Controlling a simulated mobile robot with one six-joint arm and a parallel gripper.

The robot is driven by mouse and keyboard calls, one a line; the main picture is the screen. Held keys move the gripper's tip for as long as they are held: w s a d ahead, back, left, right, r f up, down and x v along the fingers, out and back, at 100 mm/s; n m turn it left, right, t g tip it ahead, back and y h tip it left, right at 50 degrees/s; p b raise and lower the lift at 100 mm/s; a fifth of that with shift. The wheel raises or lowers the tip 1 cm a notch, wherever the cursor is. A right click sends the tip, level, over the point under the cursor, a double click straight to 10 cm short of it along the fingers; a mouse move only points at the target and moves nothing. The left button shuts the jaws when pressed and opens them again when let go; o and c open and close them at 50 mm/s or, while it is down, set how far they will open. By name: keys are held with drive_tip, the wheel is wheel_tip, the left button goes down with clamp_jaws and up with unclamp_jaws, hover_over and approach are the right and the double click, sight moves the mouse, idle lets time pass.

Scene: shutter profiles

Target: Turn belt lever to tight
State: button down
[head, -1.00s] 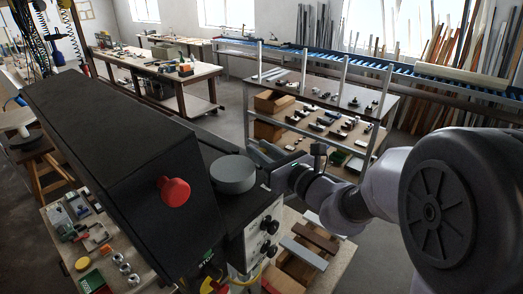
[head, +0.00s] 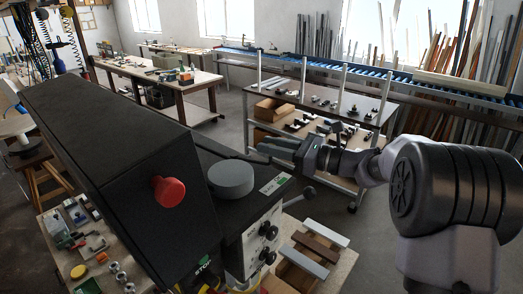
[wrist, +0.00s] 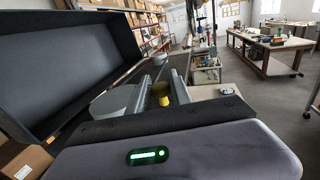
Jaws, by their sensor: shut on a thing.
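The machine (head: 105,140) has a big black hood, a red knob (head: 170,191) and a grey round cap (head: 231,180) on its top. My gripper (head: 266,148) is behind and right of that cap, with its fingers pointing left. In the wrist view a yellow knob (wrist: 161,93) sits between the two grey fingers, beside the grey cap. My gripper is shut on this knob, which looks like the end of the belt lever. The lever's shaft and pivot are hidden, so its setting cannot be read.
A grey lever with a ball end (head: 308,192) stands out at the machine's right side, below my gripper. Wooden and grey profiles (head: 312,250) lie at the front right. A shelf rack (head: 340,108) stands behind my arm. Open floor lies at the back.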

drive_tip(key=shift+w+n+g, duration=0.25)
drive_tip(key=shift+n+g, duration=0.05)
drive_tip(key=shift+g, duration=0.1)
drive_tip(key=c, duration=1.2)
unclamp_jaws()
drive_tip(key=b+v, duration=0.4)
drive_tip(key=v, duration=1.3)
drive_tip(key=shift+d+f+b, duration=0.2)
drive_tip(key=shift+b, duration=0.15)
drive_tip(key=shift+s+a, duration=0.1)
drive_tip(key=shift+s, duration=0.05)
